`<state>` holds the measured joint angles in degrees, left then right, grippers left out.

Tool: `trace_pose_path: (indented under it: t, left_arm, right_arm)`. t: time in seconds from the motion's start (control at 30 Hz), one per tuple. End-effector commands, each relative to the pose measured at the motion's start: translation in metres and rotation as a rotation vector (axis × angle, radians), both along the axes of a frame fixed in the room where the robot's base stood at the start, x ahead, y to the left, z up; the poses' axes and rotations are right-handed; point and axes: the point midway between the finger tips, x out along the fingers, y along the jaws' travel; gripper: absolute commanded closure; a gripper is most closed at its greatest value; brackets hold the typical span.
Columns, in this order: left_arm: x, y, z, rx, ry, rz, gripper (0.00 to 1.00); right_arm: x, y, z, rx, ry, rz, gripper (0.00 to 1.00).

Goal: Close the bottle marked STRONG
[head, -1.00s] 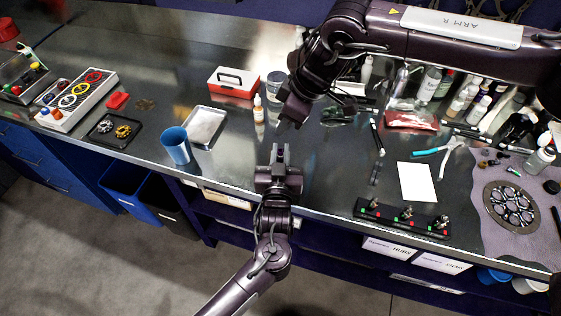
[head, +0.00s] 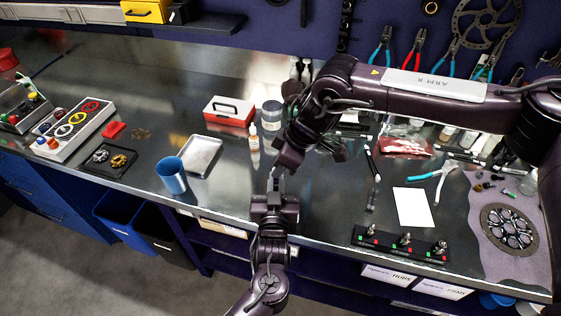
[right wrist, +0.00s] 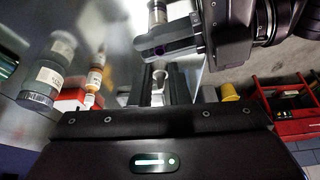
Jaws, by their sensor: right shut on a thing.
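My right gripper (head: 284,168) comes in from the upper right, close above my left gripper (head: 276,184) at the bench's front edge. In the right wrist view, my right gripper (right wrist: 159,88) is shut on a small pale thing (right wrist: 158,86), perhaps a cap. My left gripper also shows there (right wrist: 165,46), close past the fingertips; its jaws are too hidden to judge. A dropper bottle with an orange band (head: 254,138) stands on the bench behind the grippers, and shows in the wrist view (right wrist: 95,76). A labelled jar (right wrist: 50,75) stands beside it. No STRONG mark is readable.
A red and white box (head: 230,112), a metal tray (head: 201,156) and a blue cup (head: 172,176) stand to the left. Bins are below the bench.

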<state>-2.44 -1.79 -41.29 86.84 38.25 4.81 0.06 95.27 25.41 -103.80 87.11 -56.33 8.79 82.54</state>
Motion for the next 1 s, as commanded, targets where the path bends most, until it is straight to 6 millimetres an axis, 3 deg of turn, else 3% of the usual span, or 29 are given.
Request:
trace_pose_path:
  t: [1.0]
  left_arm:
    - [0.000,0.000,0.000,0.000,0.001,0.000,1.00]
  right_arm:
    - [0.000,0.000,-0.018,-0.001,0.001,0.000,1.00]
